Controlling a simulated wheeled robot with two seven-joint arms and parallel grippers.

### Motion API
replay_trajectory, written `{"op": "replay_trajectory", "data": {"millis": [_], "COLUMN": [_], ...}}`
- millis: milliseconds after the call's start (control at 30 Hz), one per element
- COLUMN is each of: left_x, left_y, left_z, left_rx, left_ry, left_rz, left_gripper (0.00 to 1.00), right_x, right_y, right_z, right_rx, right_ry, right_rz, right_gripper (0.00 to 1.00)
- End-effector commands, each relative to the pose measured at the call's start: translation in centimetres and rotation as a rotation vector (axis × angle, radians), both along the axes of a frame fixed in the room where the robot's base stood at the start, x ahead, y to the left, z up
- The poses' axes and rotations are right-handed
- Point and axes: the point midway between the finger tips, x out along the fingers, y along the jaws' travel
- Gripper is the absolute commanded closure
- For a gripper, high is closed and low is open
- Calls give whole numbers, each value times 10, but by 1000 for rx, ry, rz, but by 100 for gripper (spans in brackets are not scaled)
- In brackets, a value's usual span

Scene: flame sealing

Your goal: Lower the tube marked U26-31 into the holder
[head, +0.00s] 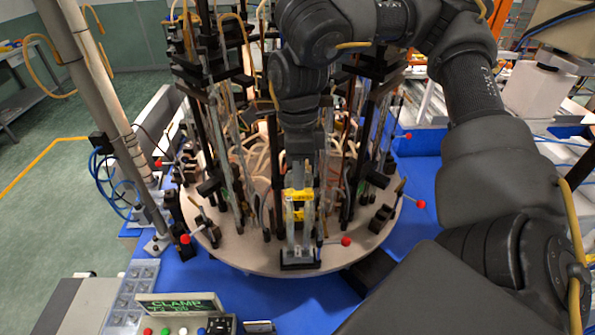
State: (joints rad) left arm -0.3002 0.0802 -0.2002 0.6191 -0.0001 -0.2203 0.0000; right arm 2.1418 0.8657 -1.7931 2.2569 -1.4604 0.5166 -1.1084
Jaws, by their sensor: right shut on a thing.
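My right arm reaches in from the right and over the round carousel. Its gripper (299,192) points down at the carousel's front and is shut on a clear, upright glass tube (300,222). Yellow parts show around the tube at the fingertips. The tube stands over a black holder base (300,263) near the front rim. I cannot tell whether its lower end is inside the holder or just above it. The marking U26-31 is not readable. My left gripper is not in view.
The round beige carousel (240,249) carries several upright tubes and black stands close behind and beside the gripper. Red-knobbed levers (345,241) stick out around its rim. A clamp control panel (180,304) and a clear compartment tray (130,293) stand at the front left.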

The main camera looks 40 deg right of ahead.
Motion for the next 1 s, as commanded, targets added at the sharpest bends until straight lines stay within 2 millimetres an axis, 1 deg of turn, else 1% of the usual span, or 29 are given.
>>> {"op": "replay_trajectory", "data": {"millis": [433,1000], "left_x": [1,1], "left_y": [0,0], "left_z": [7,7], "left_rx": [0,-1], "left_ry": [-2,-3], "left_rz": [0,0], "left_gripper": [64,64], "right_x": [0,0], "right_y": [0,0], "right_z": [1,0], "right_rx": [-12,-13], "right_ry": [-11,-13], "right_rz": [0,0], "right_gripper": [100,100]}}
